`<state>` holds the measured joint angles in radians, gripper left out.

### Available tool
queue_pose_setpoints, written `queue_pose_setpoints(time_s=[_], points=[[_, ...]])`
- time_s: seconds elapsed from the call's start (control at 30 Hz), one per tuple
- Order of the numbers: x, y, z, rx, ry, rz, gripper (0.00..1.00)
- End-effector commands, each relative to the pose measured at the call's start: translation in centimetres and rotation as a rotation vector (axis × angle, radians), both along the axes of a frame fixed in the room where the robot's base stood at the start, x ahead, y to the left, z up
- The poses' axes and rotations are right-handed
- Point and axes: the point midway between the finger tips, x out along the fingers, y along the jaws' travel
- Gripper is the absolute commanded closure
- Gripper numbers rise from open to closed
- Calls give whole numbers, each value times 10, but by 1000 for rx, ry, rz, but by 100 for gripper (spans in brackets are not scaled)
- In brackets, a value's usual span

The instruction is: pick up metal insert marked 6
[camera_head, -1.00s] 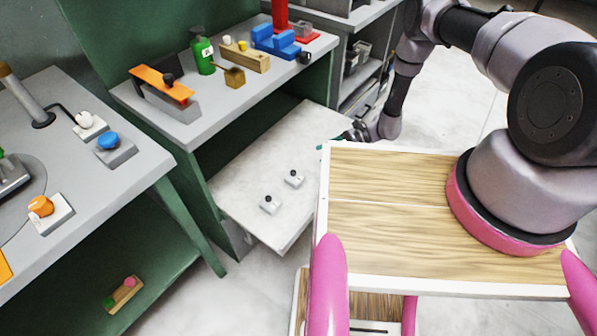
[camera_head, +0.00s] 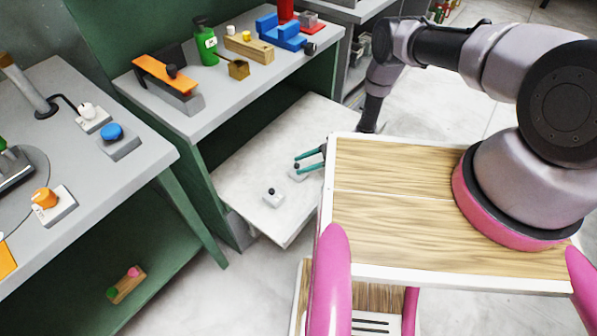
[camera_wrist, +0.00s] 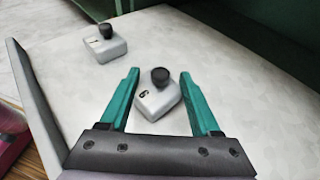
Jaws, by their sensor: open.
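The metal insert marked 6 (camera_wrist: 155,101) is a small pale grey block with a black knob on top. It lies on a low white shelf, between and slightly beyond my open teal fingers in the wrist view. My gripper (camera_wrist: 158,78) has one finger on each side of it, with gaps visible. In the head view my gripper (camera_head: 309,160) is just above the insert marked 6 (camera_head: 297,174), partly hiding it. A second insert marked 1 (camera_wrist: 105,47) lies farther left in the wrist view; it also shows in the head view (camera_head: 273,198).
The low white shelf (camera_head: 250,170) is otherwise bare. A grey workbench (camera_head: 215,105) with several tools stands above and behind it. My wooden-topped base is close on the right of the shelf. A green cabinet side (camera_wrist: 270,45) borders the shelf.

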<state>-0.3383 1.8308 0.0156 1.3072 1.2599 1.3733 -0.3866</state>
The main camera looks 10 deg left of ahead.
Motion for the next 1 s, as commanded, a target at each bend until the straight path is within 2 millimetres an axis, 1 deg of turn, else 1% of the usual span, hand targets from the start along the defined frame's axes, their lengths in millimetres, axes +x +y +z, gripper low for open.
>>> queue_pose_setpoints(time_s=[0.1,0.3,0.33,0.37,0.4,0.5,0.87,1.0], points=[[-1,7,-3,0,-1,-1,36],[-1,8,-3,0,-1,-2,36],[-1,8,-3,0,-1,-2,40],[-1,8,-3,0,-1,-2,51],[-1,8,-3,0,-1,-2,67],[-1,8,-3,0,0,-2,100],[-1,8,-2,1,0,-2,100],[0,8,6,2,0,-3,100]])
